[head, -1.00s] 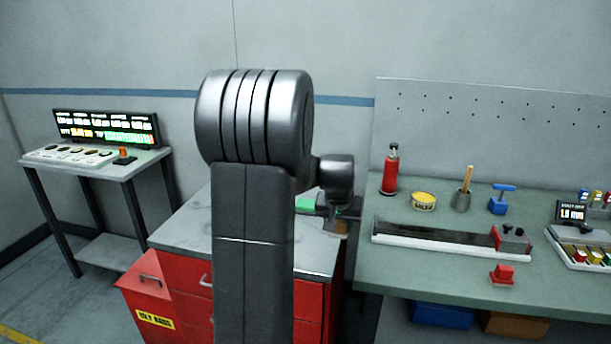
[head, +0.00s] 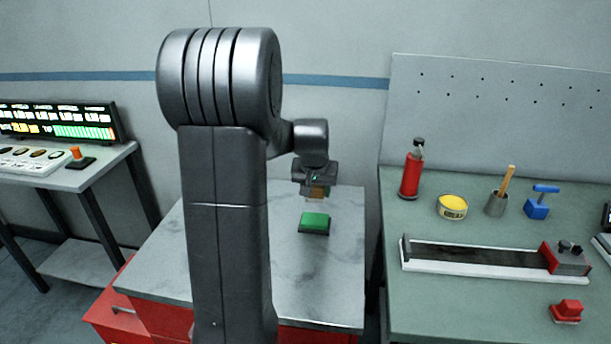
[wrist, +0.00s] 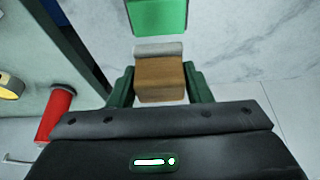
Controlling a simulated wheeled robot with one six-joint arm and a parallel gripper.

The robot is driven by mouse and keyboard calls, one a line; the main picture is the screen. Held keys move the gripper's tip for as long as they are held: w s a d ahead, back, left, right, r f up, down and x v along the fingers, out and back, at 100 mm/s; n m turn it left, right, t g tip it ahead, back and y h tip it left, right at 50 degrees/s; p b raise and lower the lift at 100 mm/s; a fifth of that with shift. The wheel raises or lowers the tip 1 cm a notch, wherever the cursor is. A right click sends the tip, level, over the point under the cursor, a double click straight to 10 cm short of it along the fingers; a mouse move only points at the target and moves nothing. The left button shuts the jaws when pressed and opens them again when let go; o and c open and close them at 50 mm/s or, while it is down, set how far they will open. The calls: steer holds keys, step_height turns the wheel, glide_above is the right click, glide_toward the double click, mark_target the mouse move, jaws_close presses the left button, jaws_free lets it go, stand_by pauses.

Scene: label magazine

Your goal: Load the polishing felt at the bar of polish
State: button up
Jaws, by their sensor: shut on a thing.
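My gripper (head: 316,178) is shut on the polishing felt, a brown wooden block (head: 318,193) with a pale grey felt face. In the wrist view the block (wrist: 160,80) sits between my two fingers (wrist: 160,88), and its grey felt (wrist: 160,50) shows at the far end. The bar of polish (head: 315,219) is a green block on a dark base, on the marble-topped red cabinet (head: 285,285). It also shows at the top of the wrist view (wrist: 158,15). In the head view the felt block appears just behind and above the bar, with a small gap between them.
A console stand (head: 70,175) is at left. The cabinet top around the bar is clear.

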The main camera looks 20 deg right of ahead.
mark_target(316, 215)
steer(key=shift+w+f, duration=0.1)
steer(key=shift+w, duration=0.05)
steer(key=shift+f+b, duration=0.65)
steer(key=shift+f, duration=0.1)
steer(key=shift+f+b, duration=1.45)
steer(key=shift+f, duration=0.7)
steer(key=shift+f+b, duration=0.45)
steer(key=shift+f, duration=0.1)
steer(key=shift+r+p, duration=2.5)
steer(key=shift+r, duration=1.1)
steer(key=shift+f, duration=0.1)
